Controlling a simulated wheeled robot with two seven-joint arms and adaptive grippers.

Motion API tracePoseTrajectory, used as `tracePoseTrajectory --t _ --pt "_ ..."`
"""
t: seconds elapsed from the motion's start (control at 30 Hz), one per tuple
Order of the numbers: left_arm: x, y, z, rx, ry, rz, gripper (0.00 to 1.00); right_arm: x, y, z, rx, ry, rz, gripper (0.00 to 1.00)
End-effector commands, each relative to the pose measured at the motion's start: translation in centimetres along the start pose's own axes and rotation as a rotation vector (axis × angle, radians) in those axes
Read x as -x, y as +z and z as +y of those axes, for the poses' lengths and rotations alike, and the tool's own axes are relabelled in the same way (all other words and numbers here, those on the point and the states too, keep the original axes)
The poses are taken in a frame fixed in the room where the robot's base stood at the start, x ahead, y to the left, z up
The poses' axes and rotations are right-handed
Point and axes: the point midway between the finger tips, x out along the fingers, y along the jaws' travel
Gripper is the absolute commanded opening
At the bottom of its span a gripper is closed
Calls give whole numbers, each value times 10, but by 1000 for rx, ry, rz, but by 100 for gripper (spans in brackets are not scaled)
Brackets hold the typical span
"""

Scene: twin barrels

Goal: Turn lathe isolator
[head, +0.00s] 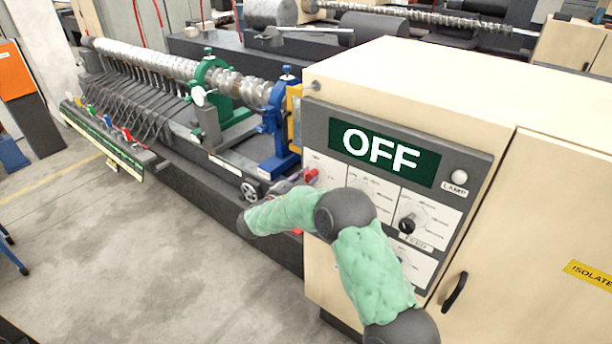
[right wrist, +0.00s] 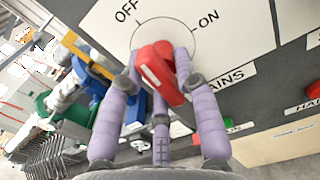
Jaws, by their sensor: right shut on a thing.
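The lathe isolator is a red handle (right wrist: 158,72) on a round white dial marked OFF at upper left and ON at upper right, above a MAINS label. My right gripper (right wrist: 159,60) is shut on the handle, its purple fingers on both sides of it. The handle is tilted, its upper end leaning left toward the OFF side. In the head view the red handle (head: 311,176) shows small at the panel's left edge, with my right gripper (head: 298,181) at it, partly hidden by my green arm. The display (head: 384,157) reads OFF. My left gripper is not in view.
The cream cabinet (head: 420,90) carries the grey control panel with a pale lamp (head: 459,177) and a black feed knob (head: 407,225). The lathe bed with a long shaft (head: 180,68) and blue stand (head: 278,130) lies to the left. The concrete floor (head: 130,240) in front is clear.

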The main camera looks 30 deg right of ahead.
Motion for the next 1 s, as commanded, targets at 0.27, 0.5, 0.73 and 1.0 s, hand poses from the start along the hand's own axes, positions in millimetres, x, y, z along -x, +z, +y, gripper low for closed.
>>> tracePoseTrajectory --t 0.27,0.5,0.73,1.0 --pt "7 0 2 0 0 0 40 -1 5 3 84 5 -7 0" --pt "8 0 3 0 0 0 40 -1 4 3 106 5 -7 0" --pt "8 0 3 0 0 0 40 -1 4 3 107 5 -7 0" --pt "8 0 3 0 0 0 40 0 2 2 109 4 -4 49"
